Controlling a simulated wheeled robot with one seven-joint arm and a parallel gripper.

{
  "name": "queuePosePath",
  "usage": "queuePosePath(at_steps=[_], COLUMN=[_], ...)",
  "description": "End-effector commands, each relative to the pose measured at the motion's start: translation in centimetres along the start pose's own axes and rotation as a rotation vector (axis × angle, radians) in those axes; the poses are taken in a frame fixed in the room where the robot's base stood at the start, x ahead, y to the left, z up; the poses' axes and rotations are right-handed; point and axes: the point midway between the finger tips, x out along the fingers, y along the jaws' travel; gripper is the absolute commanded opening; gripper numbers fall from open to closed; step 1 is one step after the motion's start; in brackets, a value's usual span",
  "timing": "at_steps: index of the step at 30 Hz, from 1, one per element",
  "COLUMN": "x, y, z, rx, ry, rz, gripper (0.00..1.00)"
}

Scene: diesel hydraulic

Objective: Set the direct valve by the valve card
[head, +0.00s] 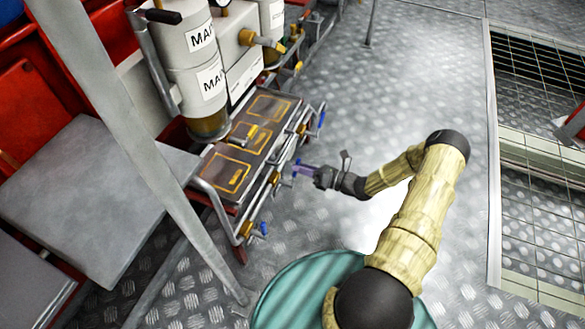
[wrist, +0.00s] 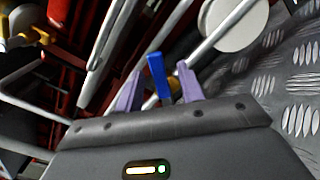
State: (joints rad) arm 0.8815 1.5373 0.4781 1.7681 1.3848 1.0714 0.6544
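My gripper (head: 298,169) has purple fingers and points left at the front edge of a dark panel box (head: 272,136). In the wrist view, my gripper (wrist: 159,75) is open, with a blue valve handle (wrist: 156,78) between its fingers. Gaps show on both sides of the handle, so the fingers do not appear closed on it. Two other blue handles show on the box's front pipework, one at the far end (head: 322,117) and one at the near end (head: 262,228). I cannot identify or read a valve card.
White cylinders (head: 205,80) with partly cut-off labels stand behind the box. A pale diagonal post (head: 140,140) crosses the left side. A grey flat plate (head: 85,185) lies left. Tread-plate floor (head: 420,75) is clear at upper right, beside a floor grating (head: 545,190).

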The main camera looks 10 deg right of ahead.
Motion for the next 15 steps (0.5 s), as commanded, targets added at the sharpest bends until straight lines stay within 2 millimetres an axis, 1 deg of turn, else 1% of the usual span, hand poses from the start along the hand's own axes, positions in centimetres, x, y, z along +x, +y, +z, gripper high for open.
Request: queuePosePath(at_steps=[1, 3, 6, 10, 15], x=[1.0, 2.0, 3.0, 3.6, 3.6], y=[-0.2, -0.2, -0.2, -0.1, -0.1], z=[-0.4, -0.3, -0.2, 0.0, 0.1], rx=[0.0, -0.001, 0.0, 0.001, 0.001], ry=[0.003, 0.002, 0.001, -0.001, -0.002], rz=[0.003, 0.003, 0.0, -0.003, -0.004], gripper=[0.38, 0.38, 0.38, 0.38, 0.38])
